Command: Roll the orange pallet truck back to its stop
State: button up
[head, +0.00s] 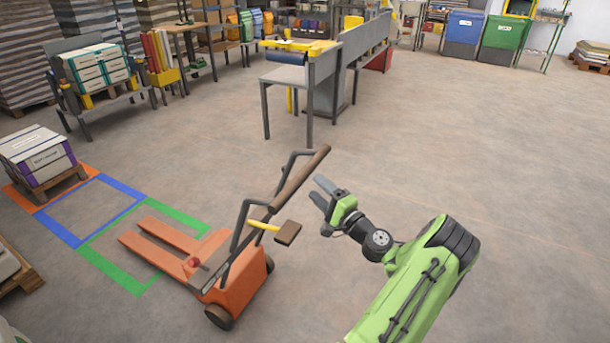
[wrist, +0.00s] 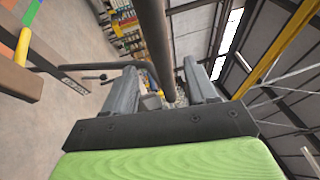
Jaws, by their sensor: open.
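The orange pallet truck (head: 232,265) stands at the lower left, its two forks (head: 165,240) pointing left over a green floor outline (head: 113,273). Its brown handle bar (head: 300,178) rises on a dark frame towards the right. My gripper (head: 320,191) is open and empty, just right of the bar's upper end in the head view. In the wrist view the bar (wrist: 154,35) shows between my two fingers (wrist: 160,85); I cannot tell whether it lies between them or beyond their tips. No separate stop can be picked out.
A pallet with boxes (head: 40,160) stands by the orange outline. A grey table with a yellow-topped machine (head: 300,48) stands behind. The floor on the right (head: 520,190) is clear.

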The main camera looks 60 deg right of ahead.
jog(key=v, duration=0.7)
jog(key=shift+f, duration=0.1)
jog(key=b+x, duration=0.3)
jog(key=x, duration=1.3)
jog(key=shift+b, duration=0.4)
jog(key=shift+w, duration=0.15)
grip_shut()
